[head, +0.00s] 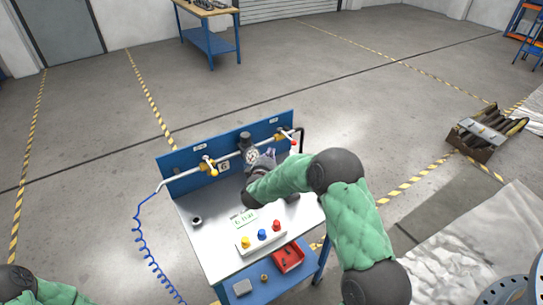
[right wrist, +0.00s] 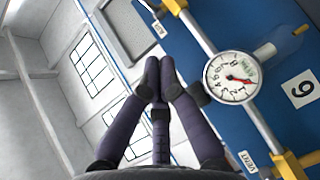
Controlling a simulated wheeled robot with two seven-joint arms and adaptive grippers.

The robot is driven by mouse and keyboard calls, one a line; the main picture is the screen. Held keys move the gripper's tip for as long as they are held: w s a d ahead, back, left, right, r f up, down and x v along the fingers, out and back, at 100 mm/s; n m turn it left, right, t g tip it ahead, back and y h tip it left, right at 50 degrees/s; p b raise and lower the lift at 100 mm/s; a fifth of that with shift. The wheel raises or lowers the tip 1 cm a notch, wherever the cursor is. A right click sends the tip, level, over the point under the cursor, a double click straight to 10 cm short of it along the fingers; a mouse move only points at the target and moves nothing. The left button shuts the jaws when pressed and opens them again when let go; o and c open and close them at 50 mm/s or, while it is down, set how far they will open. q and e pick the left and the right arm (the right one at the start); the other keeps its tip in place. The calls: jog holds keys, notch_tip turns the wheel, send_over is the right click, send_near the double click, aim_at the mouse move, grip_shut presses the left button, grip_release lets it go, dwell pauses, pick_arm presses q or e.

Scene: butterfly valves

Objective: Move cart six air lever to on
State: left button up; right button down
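Cart six (head: 193,209) has a blue back panel with a 6 sign (head: 223,167), which also shows in the right wrist view (right wrist: 302,88). A white pipe crosses the panel with two yellow valves. The AIR label (right wrist: 160,28) is by the upper valve in the right wrist view, matching the right-hand, red-tipped lever (head: 293,142) in the head view. The vent lever (head: 209,165) has a yellow tip. My right gripper (right wrist: 159,78) is in front of the panel near the gauge, fingertips together, nothing visible between them. It touches neither lever visibly. My left gripper is out of view.
A round gauge (right wrist: 230,78) sits on the pipe between the valves. A button box (head: 262,238) and small parts lie on the cart top. A red bin (head: 288,257) is on the lower shelf. A blue coiled hose (head: 150,250) hangs at left.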

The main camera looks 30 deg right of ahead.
aim_at(287, 136)
jog(key=w+d+f+b, duration=0.1)
jog(key=w+d+f, duration=0.1)
jog(key=w+d, duration=0.3)
jog(key=shift+w+d+b, duration=0.3)
jog(key=shift+d+b, duration=0.05)
jog(key=shift+d, duration=1.3)
